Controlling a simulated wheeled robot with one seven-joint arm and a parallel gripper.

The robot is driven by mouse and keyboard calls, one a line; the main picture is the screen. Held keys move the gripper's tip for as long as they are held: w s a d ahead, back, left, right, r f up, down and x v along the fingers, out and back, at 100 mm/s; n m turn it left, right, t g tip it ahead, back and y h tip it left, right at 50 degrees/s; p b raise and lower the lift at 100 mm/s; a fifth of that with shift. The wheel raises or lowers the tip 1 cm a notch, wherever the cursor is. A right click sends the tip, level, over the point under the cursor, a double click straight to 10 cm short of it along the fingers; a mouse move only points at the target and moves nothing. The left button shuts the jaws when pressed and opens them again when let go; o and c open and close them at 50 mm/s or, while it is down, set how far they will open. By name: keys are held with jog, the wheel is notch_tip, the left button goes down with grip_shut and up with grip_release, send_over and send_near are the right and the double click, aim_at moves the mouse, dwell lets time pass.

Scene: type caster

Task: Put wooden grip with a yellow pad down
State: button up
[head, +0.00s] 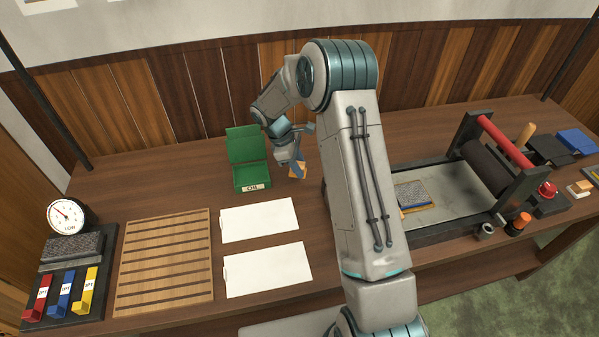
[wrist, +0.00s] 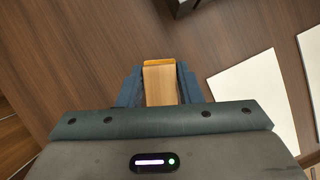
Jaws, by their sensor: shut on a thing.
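The wooden grip with a yellow pad (wrist: 160,85) is between the fingers of my gripper (wrist: 160,82) in the wrist view. A thin yellow-orange edge shows at its far end. My gripper is shut on it. In the head view, my gripper (head: 296,164) is over the back middle of the table, just right of the green box, and the wooden grip (head: 298,171) shows at its fingertips. I cannot tell whether the grip touches the table.
An open green box (head: 250,178) stands left of my gripper. White sheets (head: 259,220) and a slatted wooden rack (head: 165,262) lie nearer the front. A roller press (head: 440,185) stands to the right, partly behind my arm. Bare table (head: 190,165) lies left of the green box.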

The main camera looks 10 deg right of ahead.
jog(key=shift+f+p, duration=0.35)
jog(key=shift+f, duration=1.5)
jog(key=shift+f, duration=0.2)
jog(key=o, duration=0.9)
jog(key=shift+r, duration=0.15)
